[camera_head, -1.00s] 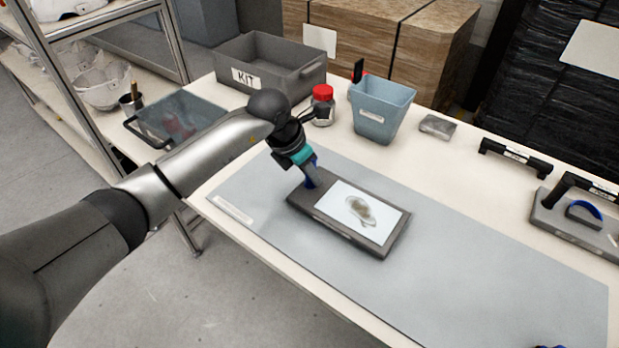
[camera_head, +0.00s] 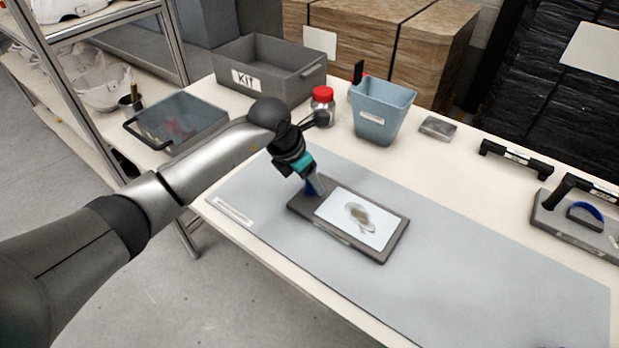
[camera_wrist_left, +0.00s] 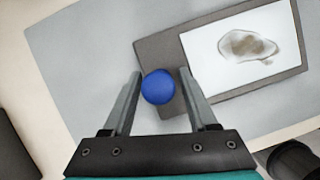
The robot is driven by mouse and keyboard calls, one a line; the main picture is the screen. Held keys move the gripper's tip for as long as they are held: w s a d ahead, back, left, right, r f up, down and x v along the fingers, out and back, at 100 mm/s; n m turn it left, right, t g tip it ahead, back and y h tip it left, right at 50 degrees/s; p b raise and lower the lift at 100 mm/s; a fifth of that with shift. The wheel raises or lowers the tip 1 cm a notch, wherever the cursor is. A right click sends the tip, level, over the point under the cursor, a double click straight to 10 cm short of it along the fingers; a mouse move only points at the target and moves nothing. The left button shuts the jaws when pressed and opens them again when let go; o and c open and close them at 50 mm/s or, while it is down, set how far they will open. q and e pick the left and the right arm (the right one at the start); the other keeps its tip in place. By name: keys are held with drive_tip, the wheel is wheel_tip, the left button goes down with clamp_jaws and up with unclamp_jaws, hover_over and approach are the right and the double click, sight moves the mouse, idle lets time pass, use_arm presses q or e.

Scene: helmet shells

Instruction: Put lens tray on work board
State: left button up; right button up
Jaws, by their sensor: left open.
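The lens tray (camera_head: 296,205) is a dark flat tray with a white sheet and a clear lens with a brownish patch on it. It lies flat on the grey work board (camera_head: 470,270), towards its left half. A blue knob (camera_wrist_left: 158,86) stands at the tray's left end. My left gripper (camera_head: 316,188) is at that end, pointing down. In the left wrist view its fingers (camera_wrist_left: 160,74) are apart, one on each side of the knob, with gaps visible.
A grey KIT bin (camera_head: 270,70), a red-capped jar (camera_head: 322,105) and a blue bin (camera_head: 382,115) stand along the back. A grey fixture with a black handle (camera_head: 575,225) is at the right. The board's right part is clear.

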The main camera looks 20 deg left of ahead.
use_arm(q)
drive_tip(key=p+v, duration=0.2)
drive_tip(key=v, duration=1)
